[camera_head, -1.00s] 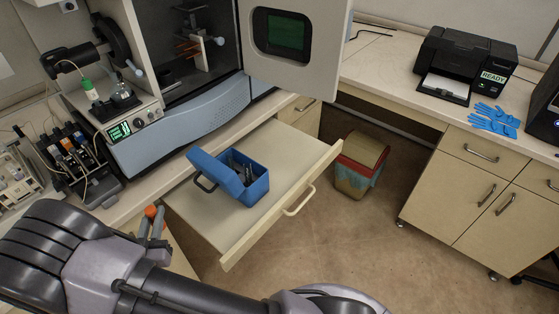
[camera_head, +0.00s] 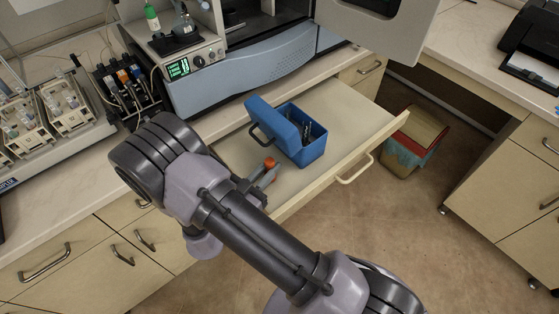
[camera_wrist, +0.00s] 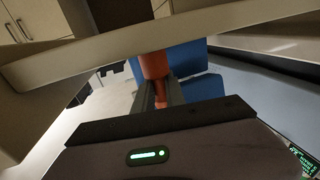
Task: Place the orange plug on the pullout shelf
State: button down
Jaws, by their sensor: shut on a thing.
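The orange plug (camera_head: 269,163) is between the fingertips of my gripper (camera_head: 264,175), which is shut on it. In the wrist view the plug (camera_wrist: 155,66) is upright in the picture between the fingers of my gripper (camera_wrist: 160,92). The pullout shelf (camera_head: 354,108) is drawn out below the instrument. In the head view my gripper and the plug appear over the shelf's left part, left of the blue toolbox. I cannot tell their exact height above it.
An open blue toolbox (camera_head: 312,147) with dark tools stands on the shelf; it also shows in the wrist view (camera_wrist: 201,87). The shelf's front handle (camera_head: 356,168) sticks out. A bin (camera_head: 413,143) stands on the floor to the right. Bare shelf shows right of the toolbox.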

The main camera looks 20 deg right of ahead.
jog(key=b+x, duration=0.1)
jog(key=x, duration=0.1)
jog(key=f+b+x, duration=0.1)
jog(key=x, duration=0.1)
jog(key=shift+w+d, duration=0.1)
jog(key=shift+d, duration=0.1)
jog(key=shift+a+r, duration=0.2)
jog(key=shift+d+f, duration=0.1)
jog(key=shift+f, duration=0.05)
jog(key=c, duration=1.4)
grip_release()
